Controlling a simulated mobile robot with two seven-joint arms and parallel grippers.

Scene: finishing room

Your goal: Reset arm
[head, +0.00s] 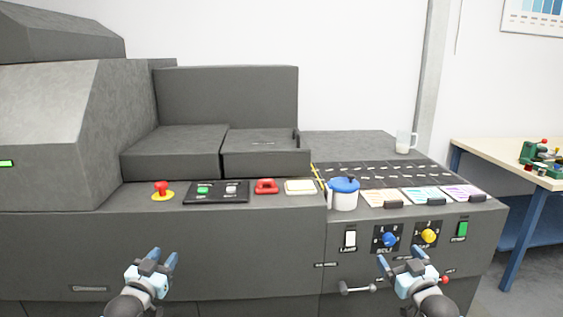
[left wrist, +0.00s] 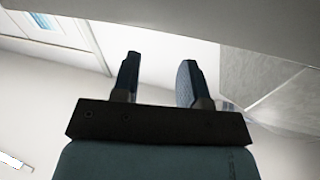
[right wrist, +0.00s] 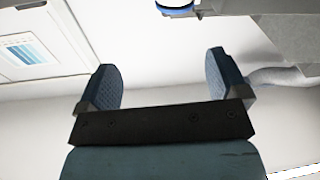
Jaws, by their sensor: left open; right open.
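My left gripper (head: 160,262) is open and empty in front of the grey machine's left front panel. Its two fingers also stand apart in the left wrist view (left wrist: 158,80). My right gripper (head: 400,262) is open and empty in front of the right control panel, below the knobs. Its fingers are wide apart in the right wrist view (right wrist: 164,82). Neither gripper touches anything that I can see. The grey machine (head: 255,245) fills the middle of the head view.
A white pot with a blue lid (head: 344,201) stands on the machine's front ledge. A red emergency button (head: 161,188), blue knob (head: 389,240), yellow knob (head: 428,236) and lever (head: 357,288) are on the machine. A wooden-topped table (head: 490,158) is at right.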

